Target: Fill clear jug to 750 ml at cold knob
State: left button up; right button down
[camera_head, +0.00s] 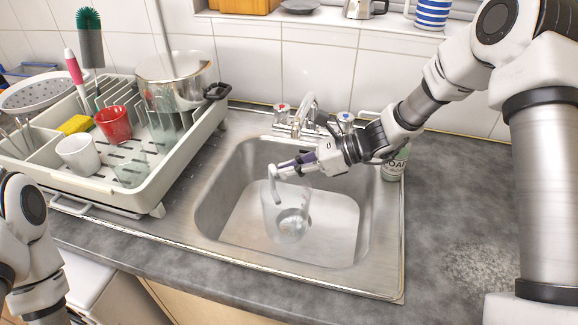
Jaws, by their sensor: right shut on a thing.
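The clear jug (270,215) is in the sink basin, below the tap. It is see-through, and I cannot make out a water level or its scale marks. My right gripper (279,172) reaches in from the right and is shut on the jug near its top; the exact grip on the handle is hard to see. The tap (306,108) stands behind the basin. The cold knob (346,118), with a blue mark, is right of the tap, just behind my right wrist. The hot knob (281,110) has a red mark. Of my left arm, only links show at the left edge.
A dish rack (152,183) with a red mug (114,124), a white mug (78,155) and a steel pot (176,75) stands left of the basin. A soap bottle (394,166) stands right of it, near my right forearm. The grey worktop at right is mostly clear.

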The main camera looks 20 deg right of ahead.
aim_at(292, 191)
notch_tip(292, 191, down, 8)
jog(key=b, duration=0.5)
jog(key=shift+r, duration=0.25)
jog(key=c, duration=1.2)
grip_release()
jog(key=shift+r, duration=0.15)
notch_tip(292, 191, up, 10)
jog(key=shift+f, duration=0.1)
jog(key=shift+f, duration=0.1)
